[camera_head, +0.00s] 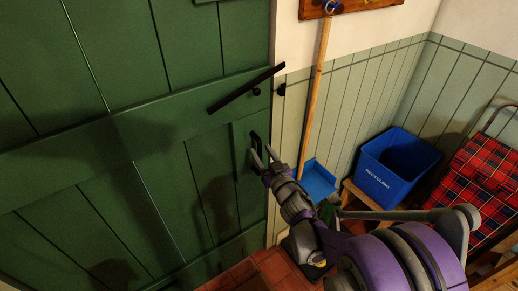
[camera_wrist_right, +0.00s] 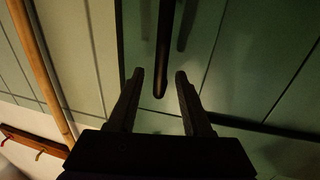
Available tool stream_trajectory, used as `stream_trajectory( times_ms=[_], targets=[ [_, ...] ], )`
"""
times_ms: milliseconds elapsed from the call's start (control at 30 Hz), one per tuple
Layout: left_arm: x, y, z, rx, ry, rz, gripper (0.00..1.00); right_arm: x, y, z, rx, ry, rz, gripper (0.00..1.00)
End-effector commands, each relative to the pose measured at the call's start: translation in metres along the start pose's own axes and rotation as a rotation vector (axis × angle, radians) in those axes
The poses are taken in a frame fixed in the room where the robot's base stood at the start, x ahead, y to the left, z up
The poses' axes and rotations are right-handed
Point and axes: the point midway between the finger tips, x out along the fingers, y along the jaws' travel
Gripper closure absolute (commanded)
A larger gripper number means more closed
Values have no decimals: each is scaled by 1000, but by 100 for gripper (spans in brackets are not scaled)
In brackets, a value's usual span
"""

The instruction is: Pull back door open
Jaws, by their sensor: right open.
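The green plank door (camera_head: 205,160) fills the left of the head view and looks closed against its frame. A dark upright handle (camera_head: 257,137) sits near its right edge. My right gripper (camera_head: 260,151) is open at the lower part of this handle. In the right wrist view the handle (camera_wrist_right: 164,60) shows as a dark bar whose end lies between the two open fingertips (camera_wrist_right: 160,73). Neither finger clearly touches it. A long black latch bar (camera_head: 240,91) crosses the door above, tilted up to the right. My left gripper is not in view.
A wooden broom handle (camera_head: 314,98) leans on the panelled wall right of the door, above a blue dustpan (camera_head: 318,181). A blue recycling bin (camera_head: 397,165) and a red tartan trolley bag (camera_head: 483,180) stand further right. Some tiled floor (camera_head: 255,272) is clear below.

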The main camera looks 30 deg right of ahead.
Motion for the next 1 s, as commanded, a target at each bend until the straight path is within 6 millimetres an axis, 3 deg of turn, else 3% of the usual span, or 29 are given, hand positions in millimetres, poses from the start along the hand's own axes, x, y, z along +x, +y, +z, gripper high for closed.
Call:
stream_trajectory(
  times_ms=[200, 500, 567, 800, 1000],
  targets=[
    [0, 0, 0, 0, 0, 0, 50, 21, 0, 0, 0, -1, 1, 50],
    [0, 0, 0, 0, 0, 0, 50, 24, 0, 0, 0, -1, 1, 50],
    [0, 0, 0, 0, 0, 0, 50, 24, 0, 0, 0, -1, 1, 58],
    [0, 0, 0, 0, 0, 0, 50, 24, 0, 0, 0, -1, 1, 100],
    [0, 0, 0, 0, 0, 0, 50, 24, 0, 0, 0, -1, 1, 100]
  ],
)
